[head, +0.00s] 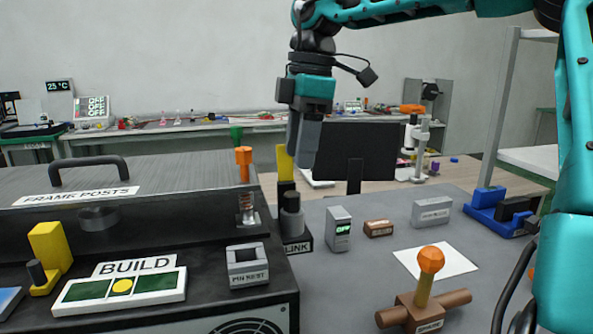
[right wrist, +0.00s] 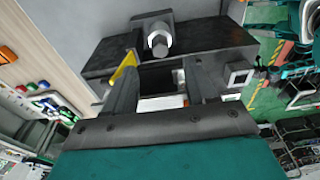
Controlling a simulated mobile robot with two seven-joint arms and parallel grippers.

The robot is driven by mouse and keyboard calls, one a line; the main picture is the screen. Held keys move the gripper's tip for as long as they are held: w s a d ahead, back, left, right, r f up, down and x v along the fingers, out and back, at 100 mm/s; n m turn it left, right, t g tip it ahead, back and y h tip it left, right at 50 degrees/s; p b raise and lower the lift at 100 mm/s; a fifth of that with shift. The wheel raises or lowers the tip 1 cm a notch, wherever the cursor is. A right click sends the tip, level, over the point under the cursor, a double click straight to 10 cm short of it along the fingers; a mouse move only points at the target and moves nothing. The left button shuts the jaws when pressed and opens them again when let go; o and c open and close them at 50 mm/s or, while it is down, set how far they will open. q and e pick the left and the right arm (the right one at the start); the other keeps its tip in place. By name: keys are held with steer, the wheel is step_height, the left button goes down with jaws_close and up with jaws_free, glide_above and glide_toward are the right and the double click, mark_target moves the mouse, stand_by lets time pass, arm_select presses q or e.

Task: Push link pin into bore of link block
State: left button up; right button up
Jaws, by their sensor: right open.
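The link block (head: 297,245) is a dark fixture labelled LINK, right of the bench panel in the head view. A grey cylinder with a dark top, apparently the link pin (head: 291,203), stands upright at it. How deep it sits in the bore cannot be told. A yellow plate (head: 285,163) rises behind it. My right gripper (head: 303,165) points down above the pin, apart from it. In the right wrist view, its two fingers (right wrist: 162,85) are spread with nothing clearly held between them. The pin nest (head: 248,265) looks empty. My left gripper is out of view.
To the right are a small OFF display box (head: 339,228), a brown block (head: 379,228) and an orange-knobbed lever (head: 431,262). Grey tabletop is free between them.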

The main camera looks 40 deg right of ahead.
step_height(320, 180, up, 6)
steer(key=p, duration=0.1)
steer(key=shift+s+d, duration=0.2)
steer(key=shift+d, duration=0.15)
steer(key=shift+s, duration=0.1)
stand_by(0.3)
